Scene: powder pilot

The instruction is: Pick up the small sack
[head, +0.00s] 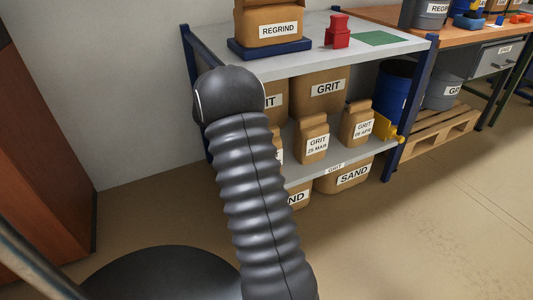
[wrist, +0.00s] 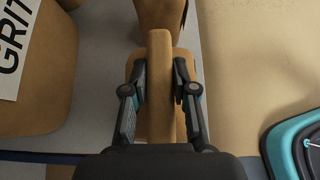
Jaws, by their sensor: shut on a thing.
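In the wrist view my gripper (wrist: 160,82) is shut on a small brown sack (wrist: 160,120), with one finger on each side of its narrow folded top. The sack's label does not show there. In the head view my arm hides my gripper and most of a small sack at the left of the middle shelf. To the right on that shelf stand two small sacks, one labelled GRIT 25 MAR (head: 312,140) and one labelled GRIT 09 APR (head: 357,124). I cannot tell whether the held sack touches the shelf.
Large GRIT sacks (head: 320,91) stand behind the small ones; one is close at left in the wrist view (wrist: 40,80). Sand sacks (head: 343,175) are below the shelf (head: 300,178). A blue drum (head: 396,88) and blue rack post (head: 410,110) are at right. Floor in front is clear.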

